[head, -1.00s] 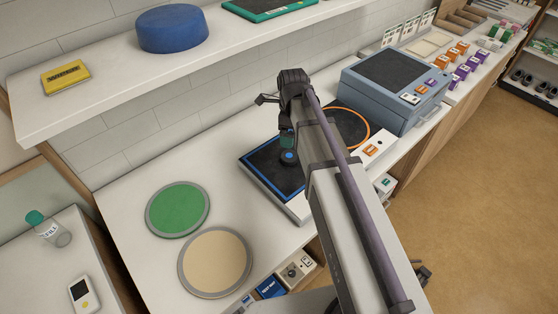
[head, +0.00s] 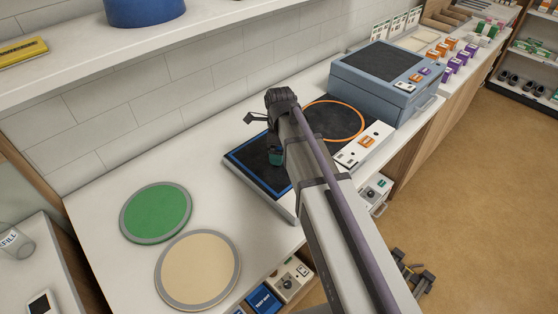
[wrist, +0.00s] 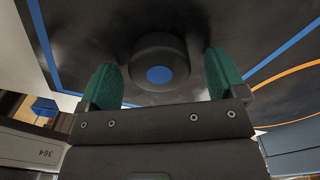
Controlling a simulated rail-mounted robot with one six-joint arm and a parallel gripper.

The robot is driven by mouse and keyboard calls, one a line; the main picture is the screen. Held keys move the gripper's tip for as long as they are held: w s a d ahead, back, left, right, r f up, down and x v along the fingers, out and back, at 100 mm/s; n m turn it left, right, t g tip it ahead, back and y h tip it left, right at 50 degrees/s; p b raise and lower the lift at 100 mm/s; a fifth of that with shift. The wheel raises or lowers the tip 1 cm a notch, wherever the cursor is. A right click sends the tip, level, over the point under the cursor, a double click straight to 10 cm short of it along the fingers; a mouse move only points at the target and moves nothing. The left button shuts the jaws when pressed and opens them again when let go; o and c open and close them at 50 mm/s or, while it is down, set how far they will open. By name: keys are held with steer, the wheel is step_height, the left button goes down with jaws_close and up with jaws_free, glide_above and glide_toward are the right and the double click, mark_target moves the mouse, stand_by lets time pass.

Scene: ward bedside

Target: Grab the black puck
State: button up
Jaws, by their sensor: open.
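The black puck (wrist: 158,62) with a blue centre lies on a dark surface in the wrist view. My gripper (wrist: 160,72) is open, its two green fingers to the left and right of the puck with gaps on both sides. I cannot tell how far down the fingers reach beside it. In the head view my gripper (head: 276,157) is low over the blue-bordered dark pad (head: 250,160). The puck is not clearly visible there, behind the gripper and arm.
An orange ring (head: 335,120) marks a dark area right of the arm, near a blue-grey box (head: 385,80). A green disc (head: 156,211) and a beige disc (head: 198,270) lie at the left. A shelf (head: 190,40) overhangs the back.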

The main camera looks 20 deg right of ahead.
steer(key=shift+r, duration=0.15)
steer(key=shift+c, duration=0.2)
steer(key=c, duration=1.2)
steer(key=shift+c, duration=0.2)
